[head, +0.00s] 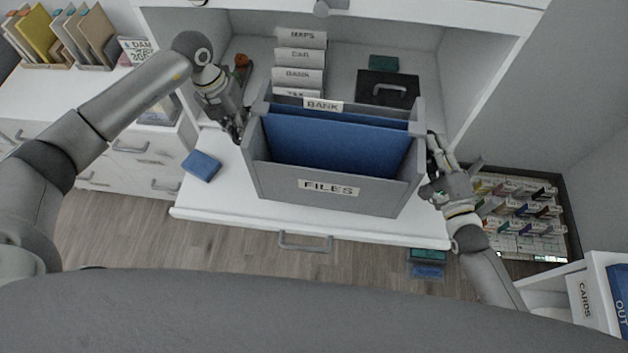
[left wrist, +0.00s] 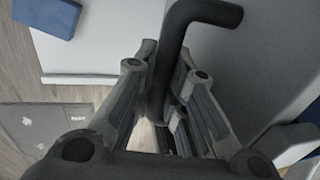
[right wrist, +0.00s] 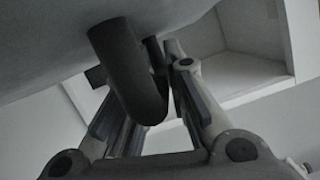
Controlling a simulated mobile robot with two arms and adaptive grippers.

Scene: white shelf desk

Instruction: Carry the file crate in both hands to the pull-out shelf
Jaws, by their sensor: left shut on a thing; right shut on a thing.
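The grey file crate (head: 275,188), labelled FILES, holds blue folders (head: 340,142) with a BANK tab. It is over the white pull-out shelf (head: 215,205); I cannot tell whether its base touches. My left gripper (head: 238,132) is shut on the dark handle at the crate's left end, and that handle (left wrist: 180,60) shows between the fingers in the left wrist view. My right gripper (head: 432,172) is at the right end, shut on the other handle (right wrist: 130,70), seen in the right wrist view. The crate's base is hidden in the head view.
A blue box (head: 201,166) lies on the shelf's left part. Behind the crate stand labelled file dividers (head: 300,60), a black case (head: 388,88) and a teal box (head: 384,63). A tray of small items (head: 520,215) is at the right. The shelf's front strip is clear.

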